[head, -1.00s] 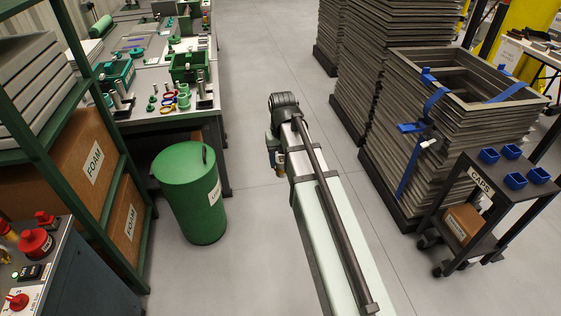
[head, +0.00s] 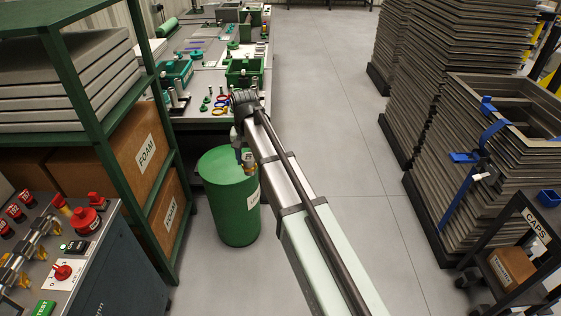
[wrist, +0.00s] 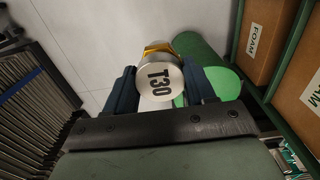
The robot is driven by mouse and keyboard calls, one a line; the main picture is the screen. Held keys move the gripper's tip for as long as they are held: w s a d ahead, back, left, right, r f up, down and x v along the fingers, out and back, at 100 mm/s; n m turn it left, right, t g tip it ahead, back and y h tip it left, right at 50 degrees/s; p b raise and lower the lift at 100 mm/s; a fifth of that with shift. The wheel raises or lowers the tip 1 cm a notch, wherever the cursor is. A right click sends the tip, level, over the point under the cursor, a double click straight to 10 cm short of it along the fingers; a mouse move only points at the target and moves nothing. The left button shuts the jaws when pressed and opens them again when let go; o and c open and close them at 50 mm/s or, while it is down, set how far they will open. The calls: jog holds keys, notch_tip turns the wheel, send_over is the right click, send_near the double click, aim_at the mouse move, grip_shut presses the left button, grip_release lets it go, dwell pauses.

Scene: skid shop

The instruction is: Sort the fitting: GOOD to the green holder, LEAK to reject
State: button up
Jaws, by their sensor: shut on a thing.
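My gripper (wrist: 160,88) is shut on a fitting (wrist: 159,82), which has a round silver end marked T30 and a brass-coloured hex part behind it. In the head view the fitting is small and partly hidden by my arm, in front of or above the green bin (head: 228,205). The bin is a round drum with a label mostly covered by my arm; it also shows beyond the gripper in the wrist view (wrist: 222,84). A green open box (head: 243,72) and a teal box (head: 173,76) stand on the bench. I cannot tell which is the green holder.
A green shelf rack (head: 110,150) with foam boxes (head: 146,150) stands left. A test panel (head: 45,250) with red knobs is at lower left. The bench (head: 205,115) holds small rings and fittings. Stacked grey frames (head: 480,170) and a caps cart (head: 520,235) stand right. The middle floor is clear.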

jog(key=s+a+r, duration=0.1)
jog(key=a, duration=1.1)
jog(key=s+a+r, duration=0.1)
jog(key=s+a, duration=0.1)
jog(key=a, duration=0.9)
jog(key=shift+a+r, duration=0.15)
jog(key=shift+a, duration=0.2)
jog(key=s+a, duration=0.2)
jog(key=a, duration=0.4)
jog(key=s+a+r, duration=0.1)
jog(key=s+a, duration=0.2)
jog(key=a, duration=0.3)
jog(key=s+a+r, duration=0.1)
jog(key=s+a, duration=0.2)
jog(key=a, duration=0.3)
jog(key=shift+s, duration=0.2)
jog(key=s+a+r, duration=0.2)
jog(key=s+a, duration=1.4)
jog(key=s+a+r, duration=0.2)
jog(key=s+a, duration=1.3)
jog(key=s, duration=0.2)
jog(key=shift+w+a+f, duration=0.1)
jog(key=shift+f, duration=2.6)
jog(key=shift+f, duration=2.05)
